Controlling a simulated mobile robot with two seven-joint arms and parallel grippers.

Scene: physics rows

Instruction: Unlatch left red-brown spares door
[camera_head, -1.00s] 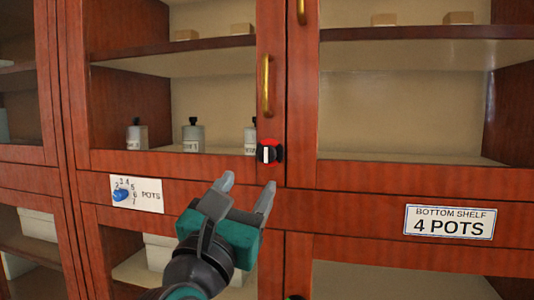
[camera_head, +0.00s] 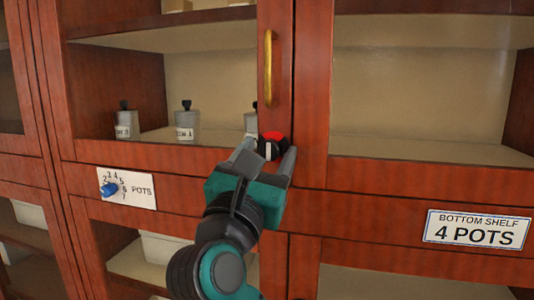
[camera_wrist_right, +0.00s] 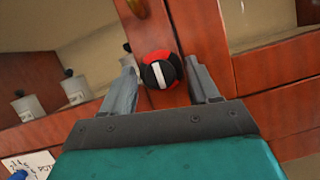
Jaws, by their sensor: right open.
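The left red-brown door (camera_head: 160,158) is glazed and looks closed, with a brass handle (camera_head: 268,68) on its right stile. Its latch is a round black knob (camera_head: 271,147) with a white bar on a red disc, below the handle. In the right wrist view the knob (camera_wrist_right: 161,70) sits between the fingertips, its white bar near upright and slightly tilted. My right gripper (camera_head: 266,155) is open with one finger on each side of the knob; I cannot tell whether they touch it. The right gripper also shows in the wrist view (camera_wrist_right: 162,82). My left gripper is not in view.
Several grey bottles (camera_head: 187,120) stand on the shelf behind the left door. A POTS dial plate (camera_head: 140,190) with a blue knob is at lower left. A "4 POTS" sign (camera_head: 476,230) is at right. The door front around the latch is flat.

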